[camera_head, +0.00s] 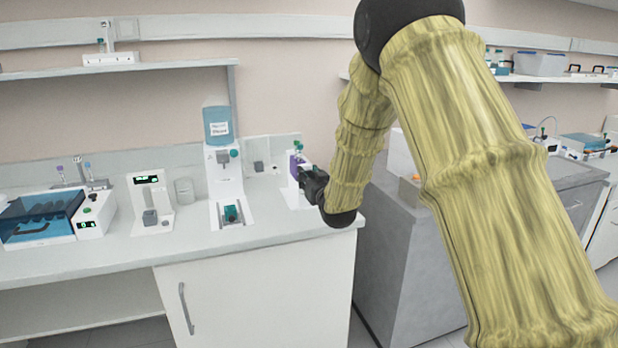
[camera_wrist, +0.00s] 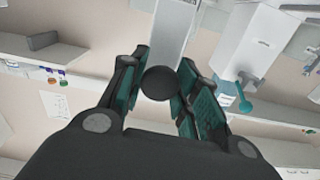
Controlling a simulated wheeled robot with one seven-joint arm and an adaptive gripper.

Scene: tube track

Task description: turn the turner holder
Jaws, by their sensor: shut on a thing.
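My gripper (camera_head: 308,180) is at the right end of the white counter, in front of a small white device with a purple part (camera_head: 295,164). In the wrist view my gripper (camera_wrist: 163,76) has its teal-padded fingers on both sides of a round black knob, which I take to be the turner holder (camera_wrist: 160,84). The fingers are shut on it. A pale grey upright panel (camera_wrist: 175,30) stands behind the knob. In the head view my gripper and wrist hide the knob.
A water dispenser with a blue bottle (camera_head: 217,122) stands left of my gripper. A small white device (camera_head: 150,203) and a blue-lidded box (camera_head: 38,218) are farther left. A grey cabinet (camera_head: 395,260) stands right of the counter. The counter's front strip is clear.

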